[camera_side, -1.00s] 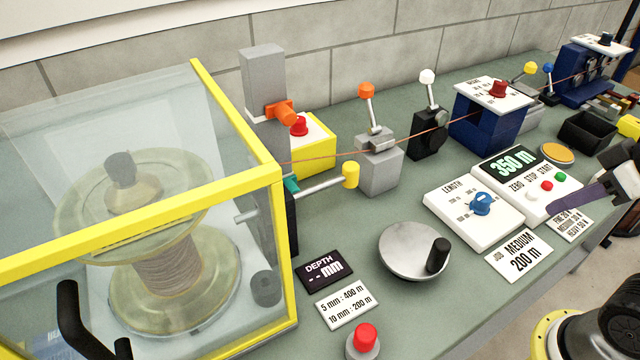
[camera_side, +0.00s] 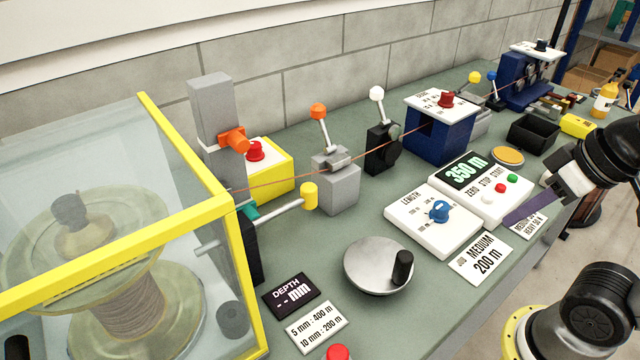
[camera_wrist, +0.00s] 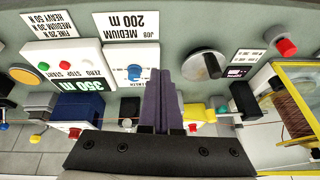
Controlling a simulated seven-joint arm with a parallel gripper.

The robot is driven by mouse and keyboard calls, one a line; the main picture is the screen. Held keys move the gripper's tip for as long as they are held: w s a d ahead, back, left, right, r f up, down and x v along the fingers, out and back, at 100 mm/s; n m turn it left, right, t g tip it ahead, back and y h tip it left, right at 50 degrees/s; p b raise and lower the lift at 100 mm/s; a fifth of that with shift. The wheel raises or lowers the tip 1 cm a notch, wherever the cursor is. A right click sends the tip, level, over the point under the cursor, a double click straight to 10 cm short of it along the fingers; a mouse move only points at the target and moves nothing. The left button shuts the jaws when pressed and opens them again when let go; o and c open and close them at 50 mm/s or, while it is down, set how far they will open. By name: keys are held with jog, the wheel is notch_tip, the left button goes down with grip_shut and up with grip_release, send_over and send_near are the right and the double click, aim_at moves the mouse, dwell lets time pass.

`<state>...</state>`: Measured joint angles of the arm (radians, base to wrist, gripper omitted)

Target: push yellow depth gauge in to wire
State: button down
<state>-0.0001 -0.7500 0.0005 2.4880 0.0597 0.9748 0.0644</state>
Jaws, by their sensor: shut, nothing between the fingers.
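The yellow-knobbed depth gauge (camera_side: 310,195) is a grey rod with a teal part, mounted beside the glass-walled spool box in the side view. Its knob end points right, below the thin copper wire (camera_side: 290,180). The knob stands apart from the wire; I cannot tell whether any other part touches it. The depth display (camera_side: 291,294) reads "-- mm". My gripper (camera_side: 507,220) has purple fingers, shut and empty, above the bench by the control panel, far right of the gauge. The fingers also fill the middle of the wrist view (camera_wrist: 160,100). I cannot pick out the gauge surely there.
The yellow-framed spool box (camera_side: 190,220) stands left. A crank disc (camera_side: 372,268) lies between gauge and gripper. Behind are an orange-knobbed lever (camera_side: 319,112), a white-knobbed lever (camera_side: 377,94) and a blue block (camera_side: 440,135). The length panel (camera_side: 420,220) is near my gripper.

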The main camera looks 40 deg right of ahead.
jog(key=a+r+m+g+y, duration=0.2)
jog(key=a+m+g+y, duration=0.2)
jog(key=a, duration=0.3)
jog(key=w+a+r+m+g+y, duration=0.35)
jog(key=w+m+y, duration=0.2)
jog(key=w, duration=0.35)
jog(key=w+d+f+m+t+y, duration=0.1)
jog(key=w+d+f+m+y, duration=0.15)
jog(key=w, duration=0.35)
jog(key=w+d+f+m+t+y, duration=0.1)
jog(key=w+d+m+y, duration=0.1)
jog(key=w+m+y, duration=0.3)
jog(key=m+t, duration=0.2)
jog(key=t, duration=0.1)
send_near(309, 196)
jog(key=a, duration=0.1)
jog(key=w+a, duration=0.1)
jog(key=a, duration=0.2)
jog(key=shift+w+a+f, duration=0.25)
jog(key=shift+w+f, duration=0.15)
